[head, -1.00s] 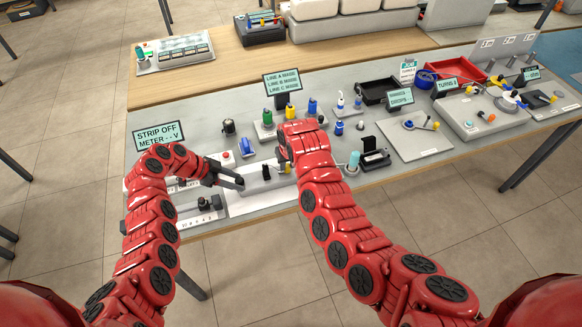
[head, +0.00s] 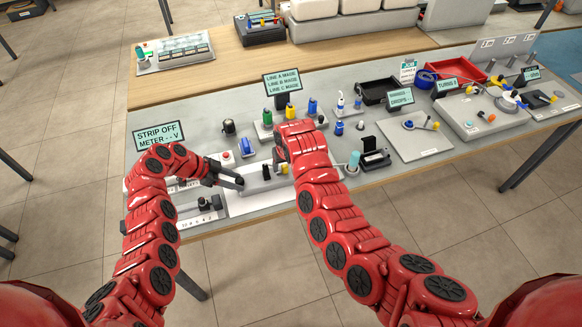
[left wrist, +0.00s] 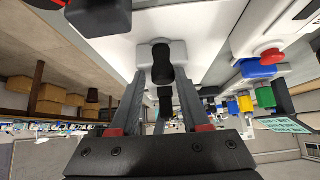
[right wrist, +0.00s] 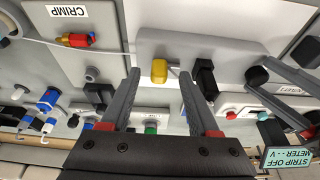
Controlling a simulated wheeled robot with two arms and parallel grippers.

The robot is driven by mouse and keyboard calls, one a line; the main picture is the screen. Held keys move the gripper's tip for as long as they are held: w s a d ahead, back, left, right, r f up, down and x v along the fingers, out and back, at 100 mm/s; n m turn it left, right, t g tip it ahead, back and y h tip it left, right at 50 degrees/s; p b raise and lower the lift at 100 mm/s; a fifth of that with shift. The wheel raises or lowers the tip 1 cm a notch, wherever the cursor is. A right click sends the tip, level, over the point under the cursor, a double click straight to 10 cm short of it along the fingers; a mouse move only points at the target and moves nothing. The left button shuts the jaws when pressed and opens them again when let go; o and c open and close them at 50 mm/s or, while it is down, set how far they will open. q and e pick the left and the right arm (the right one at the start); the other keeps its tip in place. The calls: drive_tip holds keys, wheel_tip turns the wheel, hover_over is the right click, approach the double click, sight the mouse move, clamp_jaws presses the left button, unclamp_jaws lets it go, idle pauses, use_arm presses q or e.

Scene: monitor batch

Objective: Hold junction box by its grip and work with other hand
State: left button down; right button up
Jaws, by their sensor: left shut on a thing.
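The junction box is a long light-grey block (head: 258,184) in the head view, with a black upright part (head: 266,172) and a yellow part (head: 284,168) on it. My left gripper (head: 239,183) is at its left end. In the left wrist view the fingers are shut on its black grip (left wrist: 162,66). In the right wrist view the box (right wrist: 228,45) lies ahead of my right gripper (right wrist: 158,76), whose fingers are apart. The yellow part (right wrist: 159,70) shows between the fingertips; I cannot tell whether they touch it. The red arm hides this gripper's fingers in the head view.
Green, yellow and blue plugs (head: 290,112) stand behind, near a line sign (head: 282,82). A black stand with a teal cylinder (head: 354,160) is to the right. A "STRIP OFF" display (head: 159,135) stands at the left. A crimp label (right wrist: 68,12) marks a neighbouring panel.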

use_arm(q)
drive_tip(key=shift+s+a+f, duration=0.1)
drive_tip(key=shift+s+f, duration=0.2)
drive_tip(key=shift+f, duration=0.2)
drive_tip(key=shift+s+f, duration=0.25)
drive_tip(key=shift+f, duration=0.2)
use_arm(e)
drive_tip(key=shift+f, duration=0.15)
drive_tip(key=v, duration=1.2)
drive_tip(key=shift+s+r, duration=0.3)
drive_tip(key=shift+s, duration=0.1)
drive_tip(key=shift+d, duration=0.1)
use_arm(q)
drive_tip(key=shift+c, duration=1.6)
unclamp_jaws()
drive_tip(key=shift+w+a+r, duration=0.1)
drive_tip(key=shift+a+r, duration=0.15)
drive_tip(key=shift+r, duration=0.05)
drive_tip(key=shift+w+d+r+v, duration=0.15)
drive_tip(key=shift+v, duration=1.9)
drive_tip(key=shift+w+d+r+v, duration=0.15)
drive_tip(key=shift+r+v, duration=0.05)
drive_tip(key=shift+v, duration=1.85)
drive_tip(key=shift+w+d+r+v, duration=0.15)
drive_tip(key=shift+d+v, duration=0.05)
drive_tip(key=shift+v, duration=1.85)
use_arm(e)
drive_tip(key=shift+w+f, duration=0.15)
drive_tip(key=shift+w, duration=0.25)
